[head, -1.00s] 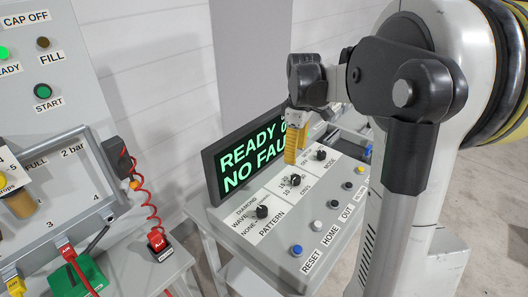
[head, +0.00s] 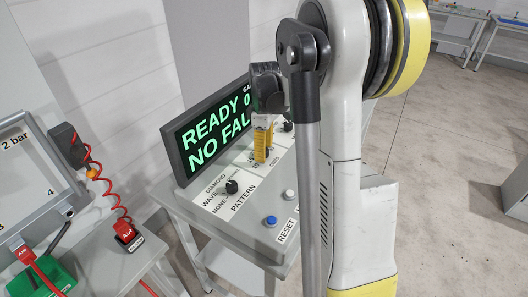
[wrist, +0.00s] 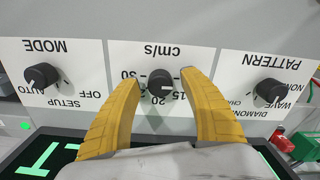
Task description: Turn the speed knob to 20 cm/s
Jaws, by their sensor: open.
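The black speed knob (wrist: 161,84) sits in the middle of the cm/s panel in the wrist view, which shows the labels upside down. Its white pointer mark points roughly to the right in that view, near the 15 side. The numbers 30, 20 and 15 show around it. My gripper (wrist: 160,74) is open, with one yellow finger on each side of the knob. Gaps show between the fingers and the knob. In the head view my gripper (head: 262,152) is over the console and hides the speed knob.
The PATTERN knob (wrist: 270,90) and the MODE knob (wrist: 41,77) flank the cm/s panel. The display screen (head: 213,132) stands behind the console. A blue button (head: 270,220) and a pale button (head: 289,195) are on its front part. A red coiled cable (head: 110,195) hangs at left.

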